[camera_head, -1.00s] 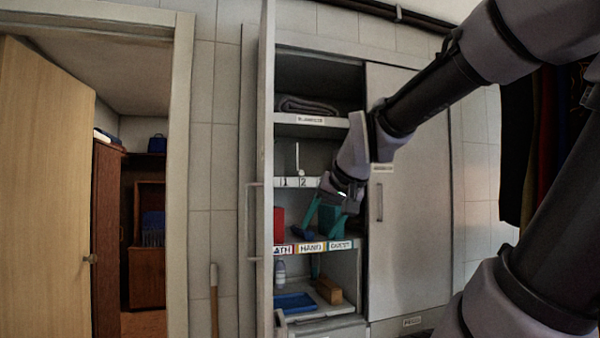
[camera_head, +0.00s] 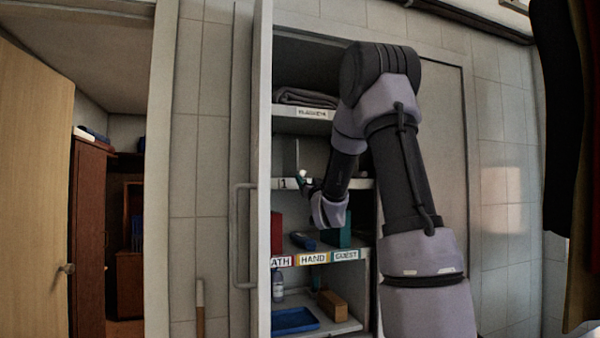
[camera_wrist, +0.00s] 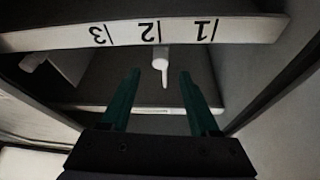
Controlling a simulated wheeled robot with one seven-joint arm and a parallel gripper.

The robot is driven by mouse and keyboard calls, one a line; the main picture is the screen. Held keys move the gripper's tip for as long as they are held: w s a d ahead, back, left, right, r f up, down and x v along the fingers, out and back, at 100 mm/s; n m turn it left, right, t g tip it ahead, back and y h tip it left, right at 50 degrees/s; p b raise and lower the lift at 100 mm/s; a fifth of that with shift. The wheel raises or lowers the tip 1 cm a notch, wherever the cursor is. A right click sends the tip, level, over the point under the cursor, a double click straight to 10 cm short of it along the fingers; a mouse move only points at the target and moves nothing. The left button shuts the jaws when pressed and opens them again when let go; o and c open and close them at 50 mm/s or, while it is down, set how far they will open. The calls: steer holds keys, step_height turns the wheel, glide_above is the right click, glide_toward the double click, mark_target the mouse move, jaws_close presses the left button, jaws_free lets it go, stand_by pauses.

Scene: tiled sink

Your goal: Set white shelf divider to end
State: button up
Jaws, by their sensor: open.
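The white shelf divider (camera_head: 303,176) stands on the shelf marked 1 2 3 (camera_head: 284,183), near its front, with a thin upright part rising from a thicker base. The wrist view is upside down and shows the divider (camera_wrist: 161,64) just behind the label strip (camera_wrist: 150,33), by the number 2. I see no contact; the exact depth gap is unclear.
The shelf above holds a folded grey blanket (camera_head: 306,97). The shelf below holds a red box (camera_head: 276,233), a dark blue item (camera_head: 302,241) and a green box (camera_head: 337,236). A blue tray (camera_head: 294,320) lies lower. The cabinet's side frame (camera_head: 262,170) bounds the left.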

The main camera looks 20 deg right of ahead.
steer(key=x, duration=1)
steer(key=shift+w, duration=0.15)
steer(key=shift+r, duration=0.1)
jaws_close()
stand_by(1.0)
